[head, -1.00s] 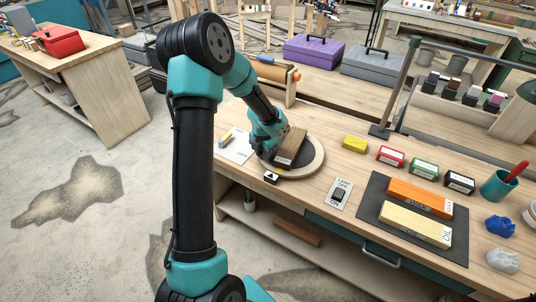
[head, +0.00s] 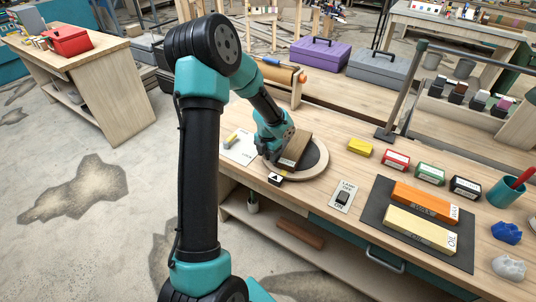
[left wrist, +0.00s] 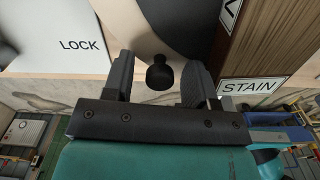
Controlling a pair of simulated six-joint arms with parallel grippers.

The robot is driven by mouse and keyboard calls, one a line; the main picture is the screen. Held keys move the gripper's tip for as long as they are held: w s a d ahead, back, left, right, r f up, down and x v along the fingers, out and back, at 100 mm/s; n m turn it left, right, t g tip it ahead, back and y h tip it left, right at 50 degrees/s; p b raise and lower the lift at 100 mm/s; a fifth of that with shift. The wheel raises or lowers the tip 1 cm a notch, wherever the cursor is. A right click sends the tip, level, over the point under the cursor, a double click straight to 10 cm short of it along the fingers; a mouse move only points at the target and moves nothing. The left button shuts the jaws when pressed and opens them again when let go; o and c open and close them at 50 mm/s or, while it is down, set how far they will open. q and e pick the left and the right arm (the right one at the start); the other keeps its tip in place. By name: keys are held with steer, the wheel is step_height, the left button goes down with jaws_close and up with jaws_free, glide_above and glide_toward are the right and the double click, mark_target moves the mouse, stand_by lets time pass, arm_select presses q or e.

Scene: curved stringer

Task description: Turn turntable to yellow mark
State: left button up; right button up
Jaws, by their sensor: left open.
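The turntable (head: 322,172) is a round pale wooden disc with a dark centre, on the bench. A brown block (head: 298,146) with a white label stands on it; in the left wrist view the block (left wrist: 264,40) shows the word STAIN. A small black knob (left wrist: 159,73) stands up near the disc's edge. My left gripper (left wrist: 157,82) is open, with one finger on each side of the knob; contact is not clear. In the head view my left gripper (head: 274,150) hides the disc's left side. A black marker with a white triangle (head: 276,180) sits at the front rim, with a bit of yellow beside it.
A white card (head: 238,148) lies left of the disc, and the word LOCK (left wrist: 80,45) shows in the wrist view. A lamp switch (head: 343,197), a yellow block (head: 359,148), several small boxes and a dark mat (head: 376,214) with two stones lie to the right.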

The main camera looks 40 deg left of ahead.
arm_select(q)
step_height(320, 180, up, 8)
steer(key=shift+d+f, duration=0.1)
steer(key=shift+f, duration=0.15)
stand_by(0.5)
steer(key=r+n, duration=0.1)
steer(key=n, duration=0.2)
steer(key=shift+r, duration=0.35)
step_height(320, 180, up, 8)
steer(key=n, duration=1.5)
steer(key=shift+a, duration=0.2)
steer(key=shift+f, duration=0.1)
step_height(320, 180, down, 17)
steer(key=shift+f, duration=0.1)
